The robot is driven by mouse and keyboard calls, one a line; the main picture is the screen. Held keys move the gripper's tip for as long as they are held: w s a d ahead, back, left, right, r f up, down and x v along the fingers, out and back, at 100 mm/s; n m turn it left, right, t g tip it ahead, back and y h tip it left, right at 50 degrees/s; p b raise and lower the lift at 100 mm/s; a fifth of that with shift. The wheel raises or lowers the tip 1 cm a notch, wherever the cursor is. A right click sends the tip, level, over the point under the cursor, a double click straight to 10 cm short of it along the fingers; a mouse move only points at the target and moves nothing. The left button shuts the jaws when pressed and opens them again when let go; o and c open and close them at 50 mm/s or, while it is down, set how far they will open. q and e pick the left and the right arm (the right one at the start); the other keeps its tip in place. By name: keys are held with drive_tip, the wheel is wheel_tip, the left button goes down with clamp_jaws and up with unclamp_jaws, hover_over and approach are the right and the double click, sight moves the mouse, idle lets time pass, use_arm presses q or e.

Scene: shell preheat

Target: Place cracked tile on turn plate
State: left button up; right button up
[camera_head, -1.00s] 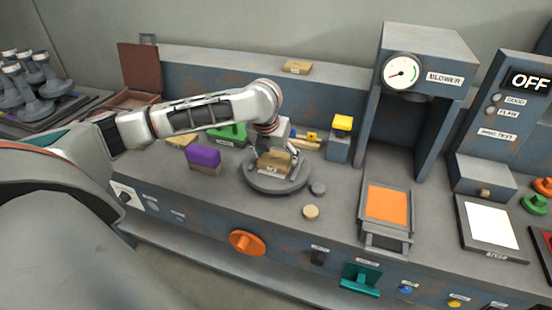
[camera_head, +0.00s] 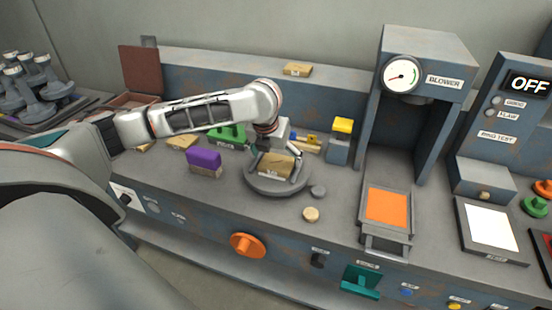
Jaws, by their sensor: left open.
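A tan tile (camera_head: 275,166) with a small label rests on the round grey turn plate (camera_head: 262,186); any crack in it is too small to make out. My left gripper (camera_head: 276,151) is open right at the tile, pointing down over the plate, with its fingers beside the tile's top. My right gripper is out of view.
A purple-topped block (camera_head: 204,160), a green block (camera_head: 228,133) and another tan tile (camera_head: 182,142) stand left of the plate. A small grey knob (camera_head: 318,191) and a tan disc (camera_head: 311,214) lie close at its right. The blower (camera_head: 425,60) rises further right, behind an orange-topped tray (camera_head: 387,206).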

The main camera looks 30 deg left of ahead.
use_arm(q)
drive_tip(key=a+p+v, duration=0.1)
drive_tip(key=p+v, duration=0.1)
drive_tip(key=v, duration=0.8)
drive_tip(key=shift+s+d+r+p, duration=0.15)
drive_tip(key=shift+d+r+p, duration=0.15)
drive_tip(key=shift+d, duration=0.2)
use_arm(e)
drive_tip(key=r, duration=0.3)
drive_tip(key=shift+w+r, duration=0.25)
use_arm(q)
drive_tip(key=shift+f, duration=0.1)
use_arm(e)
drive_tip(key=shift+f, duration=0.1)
